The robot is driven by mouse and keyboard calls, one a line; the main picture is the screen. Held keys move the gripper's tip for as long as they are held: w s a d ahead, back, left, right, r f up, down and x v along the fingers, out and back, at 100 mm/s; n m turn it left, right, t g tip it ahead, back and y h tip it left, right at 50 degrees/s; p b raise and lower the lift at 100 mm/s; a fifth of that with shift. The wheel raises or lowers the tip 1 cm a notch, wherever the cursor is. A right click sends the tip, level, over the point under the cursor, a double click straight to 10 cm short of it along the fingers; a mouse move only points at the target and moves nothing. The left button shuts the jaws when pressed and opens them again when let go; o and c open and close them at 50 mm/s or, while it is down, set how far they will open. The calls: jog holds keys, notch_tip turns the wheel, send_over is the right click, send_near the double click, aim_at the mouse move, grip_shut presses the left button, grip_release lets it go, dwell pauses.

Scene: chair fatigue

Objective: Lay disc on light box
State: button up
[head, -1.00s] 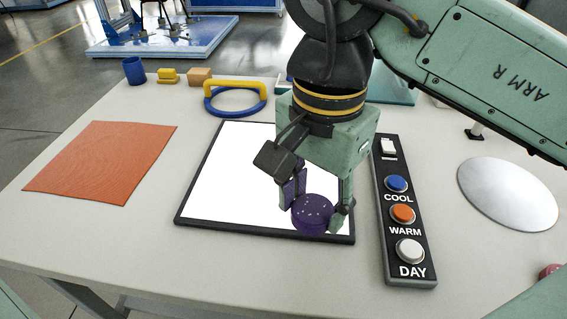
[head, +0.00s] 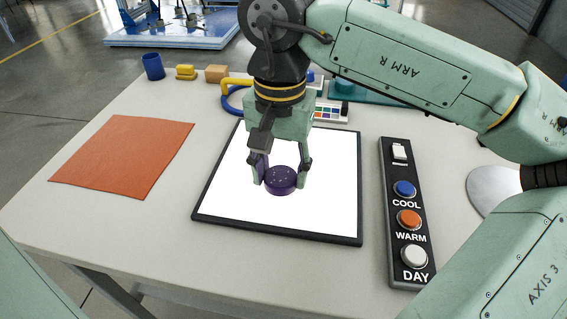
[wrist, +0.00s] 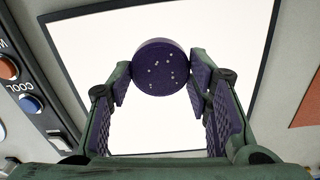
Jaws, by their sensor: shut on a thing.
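A dark purple disc (head: 281,181) with small pale specks is held between the fingers of my gripper (head: 282,178), over the middle of the light box (head: 325,205). The light box is a flat white panel with a black frame. In the wrist view, the disc (wrist: 161,67) sits between the fingertips of my gripper (wrist: 160,75), with the lit panel (wrist: 150,130) behind it. I cannot tell whether the disc touches the panel or is slightly above it.
A control strip (head: 404,215) with COOL, WARM and DAY buttons lies right of the light box. An orange mat (head: 125,157) lies left. A round silver plate (head: 492,190) is at right, partly behind my arm. A blue cup (head: 152,67) and a colour chart (head: 331,112) stand at the back.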

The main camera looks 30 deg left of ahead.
aim_at(283, 170)
jog(key=shift+w+a, duration=0.35)
jog(key=shift+w, duration=0.45)
jog(key=f, duration=0.1)
jog(key=f+p, duration=0.1)
jog(key=w+f, duration=0.1)
jog(key=shift+w+a+f+p, duration=0.1)
jog(key=shift+a+f+p, duration=0.1)
jog(key=shift+a+p, duration=0.1)
jog(key=shift+f, duration=0.25)
jog(key=shift+f+b, duration=0.2)
jog(key=shift+b, duration=0.1)
jog(key=o, duration=1.2)
jog(key=shift+r, duration=0.2)
notch_tip(283, 170, up, 12)
